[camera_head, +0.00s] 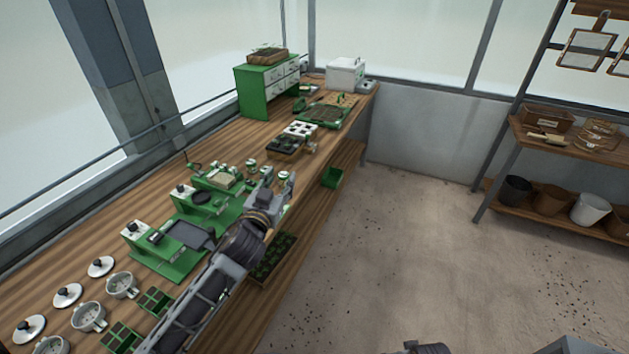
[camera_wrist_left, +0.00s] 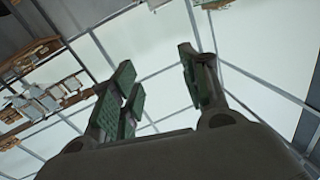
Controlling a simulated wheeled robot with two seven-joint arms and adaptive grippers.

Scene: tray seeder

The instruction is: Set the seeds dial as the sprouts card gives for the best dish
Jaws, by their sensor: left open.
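I cannot tell which knob, if any, is the seeds dial. No readable sprouts card shows. White perforated dishes with handles (camera_head: 122,285) (camera_head: 89,315) sit at the near left, beside white lids with black knobs (camera_head: 67,294). My left gripper (camera_head: 277,190) is above the bench's front edge, right of the station. In the left wrist view its green-padded fingers (camera_wrist_left: 158,80) are apart with nothing between them. My left arm hides part of the bench.
Green seedling trays (camera_head: 155,300) lie near the dishes, and dark cell trays (camera_head: 285,147) lie farther back. A green drawer cabinet (camera_head: 254,95) and a white box (camera_head: 345,72) stand at the far end. Shelves with pots (camera_head: 553,199) are at right.

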